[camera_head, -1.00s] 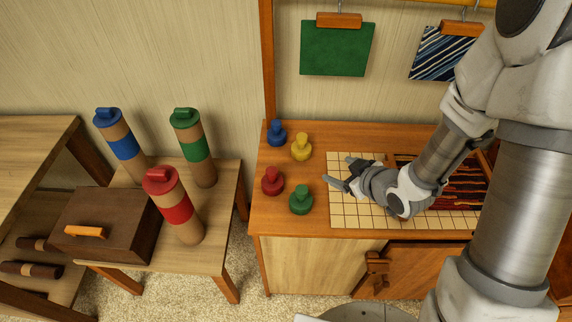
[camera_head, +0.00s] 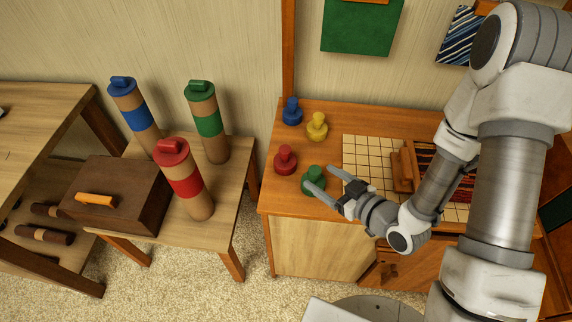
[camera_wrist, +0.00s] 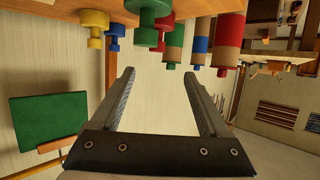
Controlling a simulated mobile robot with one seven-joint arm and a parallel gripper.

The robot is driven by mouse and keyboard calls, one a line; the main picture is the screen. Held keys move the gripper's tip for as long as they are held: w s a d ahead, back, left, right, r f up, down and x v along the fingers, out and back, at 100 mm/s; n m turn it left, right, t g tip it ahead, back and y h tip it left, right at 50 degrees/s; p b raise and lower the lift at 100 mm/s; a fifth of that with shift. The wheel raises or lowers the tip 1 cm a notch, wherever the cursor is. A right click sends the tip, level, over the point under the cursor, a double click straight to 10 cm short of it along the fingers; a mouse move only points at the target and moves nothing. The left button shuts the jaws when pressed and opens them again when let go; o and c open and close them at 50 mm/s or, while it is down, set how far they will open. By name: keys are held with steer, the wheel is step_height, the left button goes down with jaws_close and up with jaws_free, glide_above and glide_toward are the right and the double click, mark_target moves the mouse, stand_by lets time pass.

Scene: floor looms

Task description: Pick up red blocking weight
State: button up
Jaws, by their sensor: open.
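The red blocking weight (camera_head: 285,159), a round knobbed piece, stands upright on the wooden bench top, left of the green weight (camera_head: 313,178). In the wrist view the red weight (camera_wrist: 165,24) shows at the top, partly hidden by the green weight (camera_wrist: 147,14). My gripper (camera_head: 320,178) is open and empty. In the head view its fingers overlap the green weight and point toward the red one; I cannot tell whether they touch the green. In the wrist view my gripper (camera_wrist: 159,75) has nothing between its fingers.
A blue weight (camera_head: 292,111) and a yellow weight (camera_head: 317,127) stand behind the red one. A gridded board (camera_head: 364,151) lies to the right. Left, a small table (camera_head: 236,186) holds a brown box (camera_head: 113,190) and banded tubes, including a red-banded one (camera_head: 184,180).

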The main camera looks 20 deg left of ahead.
mark_target(289, 154)
steer(key=b+x, duration=0.4)
steer(key=b, duration=0.5)
steer(key=shift+w+a+f, duration=0.1)
steer(key=shift+w+f, duration=0.1)
steer(key=shift+f, duration=0.05)
steer(key=shift+a+b, duration=0.1)
steer(key=shift+b, duration=0.45)
steer(key=b, duration=0.3)
steer(key=shift+w+a+f+b, duration=0.2)
steer(key=shift+a+b, duration=0.1)
steer(key=shift+b, duration=0.1)
steer(key=x, duration=0.4)
steer(key=shift+a+r+b, duration=0.1)
steer(key=shift+a+b, duration=0.15)
steer(key=shift+b, duration=0.05)
steer(key=shift+w+b+x, duration=0.15)
steer(key=shift+b+x, duration=0.2)
steer(key=shift+x, duration=1.05)
steer(key=shift+w+b+x, duration=0.2)
steer(key=shift+b+x, duration=0.15)
steer(key=shift+x, duration=1.05)
steer(key=shift+d+r, duration=0.15)
steer(key=shift+r, duration=0.05)
steer(key=shift+s, duration=0.1)
steer(key=shift+c, duration=0.3)
jaws_close()
